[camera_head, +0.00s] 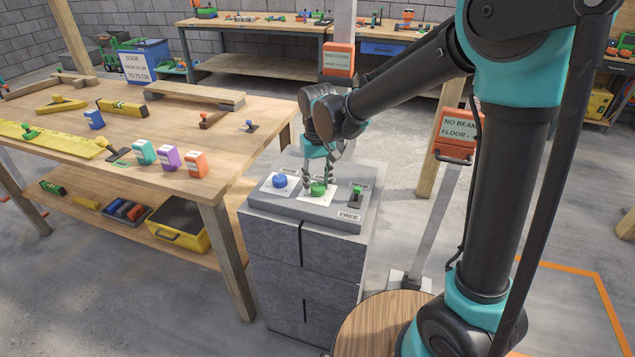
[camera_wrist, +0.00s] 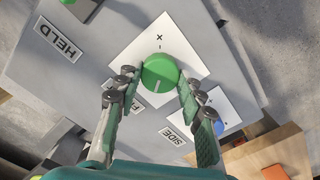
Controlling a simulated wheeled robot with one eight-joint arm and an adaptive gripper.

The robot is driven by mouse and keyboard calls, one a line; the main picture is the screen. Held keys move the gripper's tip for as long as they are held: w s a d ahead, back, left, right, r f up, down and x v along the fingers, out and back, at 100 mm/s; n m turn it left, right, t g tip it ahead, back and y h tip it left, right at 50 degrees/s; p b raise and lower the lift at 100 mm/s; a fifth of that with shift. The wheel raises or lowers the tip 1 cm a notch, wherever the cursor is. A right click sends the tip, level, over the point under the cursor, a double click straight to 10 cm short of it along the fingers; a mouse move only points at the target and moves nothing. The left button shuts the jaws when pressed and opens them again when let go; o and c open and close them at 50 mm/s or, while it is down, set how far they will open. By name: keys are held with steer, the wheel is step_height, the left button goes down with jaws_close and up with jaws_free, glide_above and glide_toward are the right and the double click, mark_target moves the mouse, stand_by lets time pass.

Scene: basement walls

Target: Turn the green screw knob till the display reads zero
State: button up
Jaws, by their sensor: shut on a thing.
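The green screw knob (camera_head: 318,189) sits on a white plate on top of a grey cabinet. In the wrist view the green knob (camera_wrist: 160,70) is round with a pale line on its face, and "+" and "-" marks are on the plate beyond it. My gripper (camera_head: 319,180) points down at the knob from above. In the wrist view my gripper (camera_wrist: 157,84) has one finger on each side of the knob and is shut on it. I cannot make out a display with a readable number in either view.
A blue knob (camera_head: 280,181) is left of the green one on its own white plate. A small green-topped lever (camera_head: 356,194) stands to the right, between "HELD" and "FREE" labels. A wooden workbench (camera_head: 225,160) with coloured blocks is at left. An orange-headed post (camera_head: 458,136) stands behind.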

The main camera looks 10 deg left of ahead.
mark_target(318, 186)
steer(key=shift+n, duration=1.7)
steer(key=o, duration=1.2)
steer(key=shift+c, duration=0.2)
steer(key=shift+r, duration=0.15)
step_height(318, 186, up, 12)
